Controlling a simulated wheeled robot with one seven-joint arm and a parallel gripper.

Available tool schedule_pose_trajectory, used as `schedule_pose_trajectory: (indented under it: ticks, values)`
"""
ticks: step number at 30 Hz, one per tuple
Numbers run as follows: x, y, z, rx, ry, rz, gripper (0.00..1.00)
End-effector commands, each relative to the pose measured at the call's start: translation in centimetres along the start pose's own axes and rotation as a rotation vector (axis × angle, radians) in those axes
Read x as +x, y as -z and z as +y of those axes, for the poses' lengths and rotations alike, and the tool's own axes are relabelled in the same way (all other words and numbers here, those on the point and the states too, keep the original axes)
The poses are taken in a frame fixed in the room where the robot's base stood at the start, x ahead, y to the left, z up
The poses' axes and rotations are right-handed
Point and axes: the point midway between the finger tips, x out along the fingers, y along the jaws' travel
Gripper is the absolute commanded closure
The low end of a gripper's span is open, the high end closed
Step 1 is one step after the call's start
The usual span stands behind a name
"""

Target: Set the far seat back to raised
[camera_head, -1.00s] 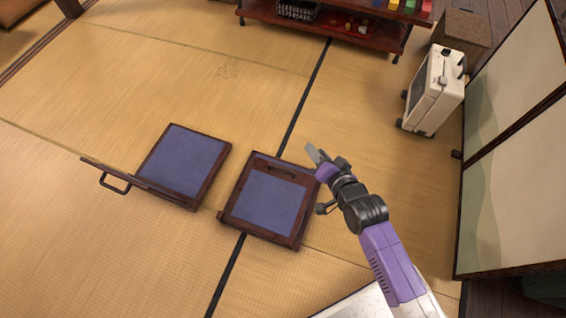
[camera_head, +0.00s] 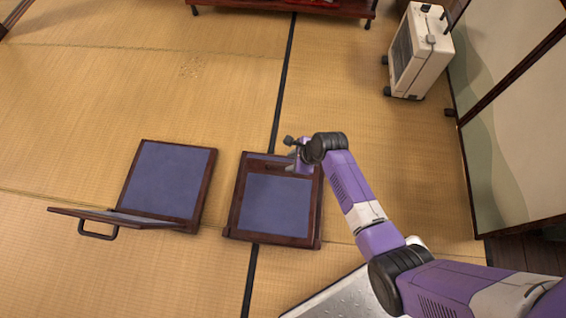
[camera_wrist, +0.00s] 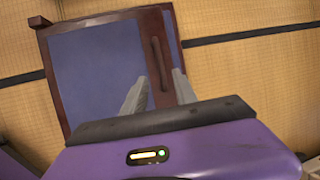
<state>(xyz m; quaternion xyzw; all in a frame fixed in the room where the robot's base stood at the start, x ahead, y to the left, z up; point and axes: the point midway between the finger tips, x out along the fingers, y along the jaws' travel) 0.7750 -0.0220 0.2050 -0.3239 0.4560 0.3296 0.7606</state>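A floor seat (camera_head: 277,207) with a blue panel and dark wooden frame lies on the tatami. Its back is folded down flat, and a dark bar handle (camera_head: 278,167) lies near its upper edge. A second seat (camera_head: 166,180) to the left has its back (camera_head: 112,217) standing up, with a handle (camera_head: 98,233) on it. My gripper (camera_head: 295,155) is over the upper edge of the folded seat. In the wrist view, its fingers (camera_wrist: 160,85) are apart, one on each side of the handle (camera_wrist: 157,60). Whether they touch it I cannot tell.
A pale speckled surface (camera_head: 340,292) lies below my arm, near the folded seat. A white heater (camera_head: 418,52) stands at the upper right by the sliding panels (camera_head: 510,130). A low red-brown shelf (camera_head: 300,7) is at the top. The tatami beyond the seats is clear.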

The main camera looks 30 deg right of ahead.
Motion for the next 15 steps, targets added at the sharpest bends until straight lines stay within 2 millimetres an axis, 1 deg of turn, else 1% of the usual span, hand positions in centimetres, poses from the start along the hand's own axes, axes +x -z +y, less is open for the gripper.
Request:
schedule_pose_trajectory:
  ticks: [5,12,15]
  values:
    - [2.1,0.1,0.0,0.004,0.001,-0.001,0.66]
    - [5.7,0.1,0.0,0.003,0.001,-0.001,0.66]
    - [6.7,0.1,-0.1,0.002,0.003,-0.001,0.66]
